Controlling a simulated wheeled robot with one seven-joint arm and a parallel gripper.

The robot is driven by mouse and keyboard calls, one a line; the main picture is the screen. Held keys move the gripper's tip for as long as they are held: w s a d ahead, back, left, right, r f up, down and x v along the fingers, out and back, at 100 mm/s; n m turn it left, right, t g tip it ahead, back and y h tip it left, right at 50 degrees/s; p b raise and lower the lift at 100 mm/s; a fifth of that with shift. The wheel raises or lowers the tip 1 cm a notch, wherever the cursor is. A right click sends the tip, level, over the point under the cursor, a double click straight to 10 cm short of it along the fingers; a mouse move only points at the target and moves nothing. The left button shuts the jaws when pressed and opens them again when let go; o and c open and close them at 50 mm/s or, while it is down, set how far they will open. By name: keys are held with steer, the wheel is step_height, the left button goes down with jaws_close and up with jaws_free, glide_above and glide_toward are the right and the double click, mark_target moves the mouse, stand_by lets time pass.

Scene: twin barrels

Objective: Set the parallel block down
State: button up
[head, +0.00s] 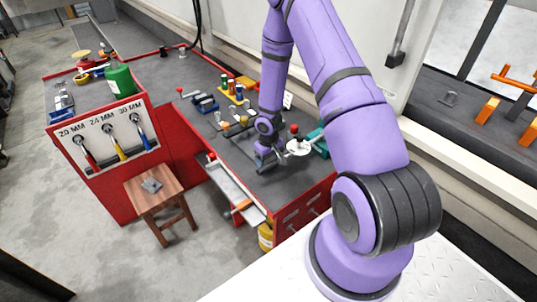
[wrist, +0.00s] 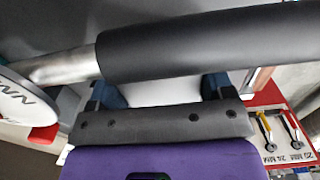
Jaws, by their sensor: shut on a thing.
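My gripper (head: 268,160) is low over the dark bench top, near its front right part, beside a white disc (head: 299,147). In the wrist view its two blue fingers stand apart, with a pale grey piece (wrist: 163,92) between them, apparently the parallel block. My gripper is shut on it. A thick black handle with a metal shaft (wrist: 200,48) crosses the wrist view and hides the fingertips and the block's far side. I cannot tell whether the block touches the bench.
The red bench (head: 300,200) carries a yellow rack (head: 235,92), blue tools and a green can (head: 120,78). A wooden stool (head: 140,196) with a small grey piece (head: 151,185) stands in front. A drawer (head: 235,187) is open. Wrenches hang on the left panel.

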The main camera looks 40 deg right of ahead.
steer(key=shift+f, duration=0.7)
steer(key=shift+f, duration=0.1)
steer(key=o, duration=1.8)
